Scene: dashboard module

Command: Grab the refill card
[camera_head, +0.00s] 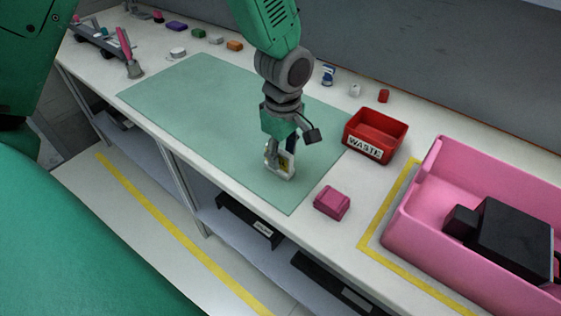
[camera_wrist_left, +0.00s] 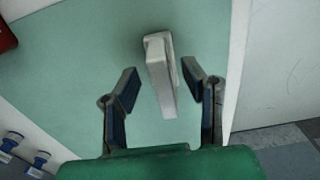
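A white, slab-like thing (camera_head: 284,169), apparently the refill card, stands on the green mat (camera_head: 200,100) near its front right corner. A small yellow and dark patch shows on it in the head view. My left gripper (camera_head: 280,148) points down over it. In the left wrist view the white slab (camera_wrist_left: 160,62) is between the two spread fingers of my left gripper (camera_wrist_left: 159,74), with a gap visible on each side. The fingers partly hide the slab in the head view. My right gripper is not in view.
A pink block (camera_head: 332,202) sits right of the mat, near the bench's front edge. A red WASTE bin (camera_head: 389,124) stands behind it. A large pink tub (camera_head: 420,228) holding a black module (camera_head: 512,240) is at the right. Small coloured pieces line the back.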

